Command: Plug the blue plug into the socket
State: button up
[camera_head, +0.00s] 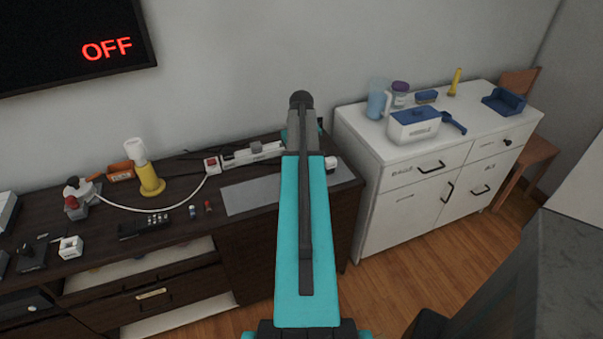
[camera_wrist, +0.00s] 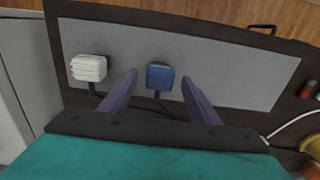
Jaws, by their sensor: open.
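The blue plug (camera_wrist: 160,76) lies on the grey mat (camera_wrist: 225,75), its dark cord running back toward my gripper. My gripper (camera_wrist: 159,79) is open, with one finger on each side of the plug in the wrist view. Gaps show on both sides; I cannot tell how far above the mat the fingertips are. In the head view my arm hides the plug and the fingers. A white power strip (camera_head: 252,154), which looks like the socket, lies at the back of the dark cabinet with a red switch at its left end.
A white plug (camera_wrist: 89,68) lies left of the blue one; it also shows in the head view (camera_head: 331,163). A yellow-based lamp (camera_head: 150,180), a remote (camera_head: 144,226) and small batteries (camera_head: 193,211) stand to the left. A wall screen (camera_head: 70,45) reads OFF. A white cabinet (camera_head: 400,200) stands right.

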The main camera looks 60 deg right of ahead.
jog(key=c, duration=1.2)
jog(key=shift+o, duration=0.2)
jog(key=shift+r, duration=0.15)
jog(key=shift+r+b, duration=0.5)
jog(key=shift+r, duration=0.85)
jog(key=shift+s+a+r, duration=0.1)
jog(key=shift+a+r, duration=0.05)
jog(key=shift+r, duration=0.1)
jog(key=s+a+b, duration=0.1)
jog(key=s+a, duration=0.2)
jog(key=a, duration=0.4)
jog(key=s+a+r+b, duration=0.1)
jog(key=s+a, duration=0.2)
jog(key=a, duration=0.4)
jog(key=shift+s+a+r+b, duration=0.15)
jog(key=shift+r+b, duration=0.1)
jog(key=shift+b, duration=0.05)
